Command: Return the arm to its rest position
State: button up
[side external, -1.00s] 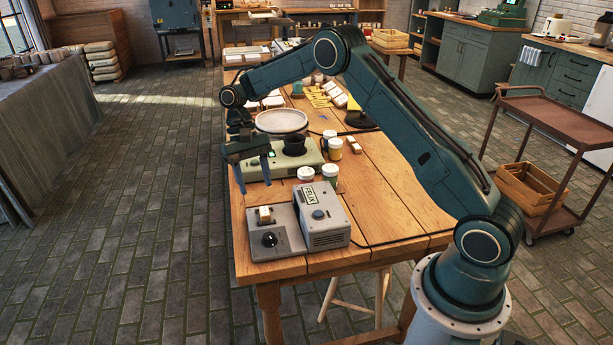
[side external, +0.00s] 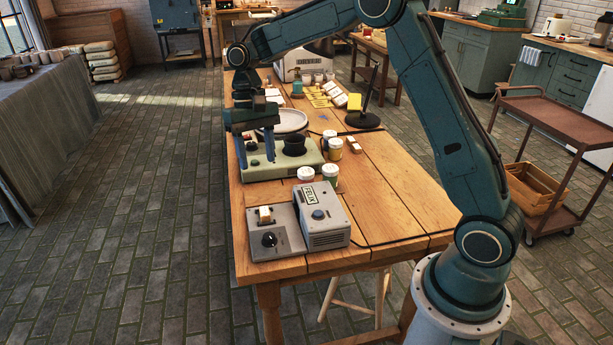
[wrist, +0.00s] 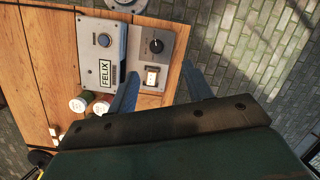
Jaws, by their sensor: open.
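My gripper (side external: 256,165) is at the left side of the wooden table (side external: 385,200), in front of the pale plate (side external: 291,120) as the side view sees it. Its two blue-grey fingers point down and stand apart with nothing between them. In the wrist view my gripper (wrist: 160,95) also shows both fingers spread, with the table edge and floor beyond them.
A grey box labelled FELIX (side external: 326,218) and a switch panel (side external: 275,242) sit at the table's near end. A black lamp base (side external: 362,120) stands farther back. The floor left of the table is clear.

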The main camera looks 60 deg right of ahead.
jog(key=s+a+r+n+t, duration=0.2)
jog(key=s+a+r+t, duration=0.15)
jog(key=s+r, duration=0.95)
jog(key=s+d+f+n+t+h, duration=0.1)
jog(key=s+t, duration=0.3)
jog(key=s, duration=1.1)
jog(key=shift+s+d+f+n+h, duration=0.15)
jog(key=shift+s+f+n+h, duration=0.25)
jog(key=shift+f+n, duration=0.4)
jog(key=shift+w+f, duration=0.1)
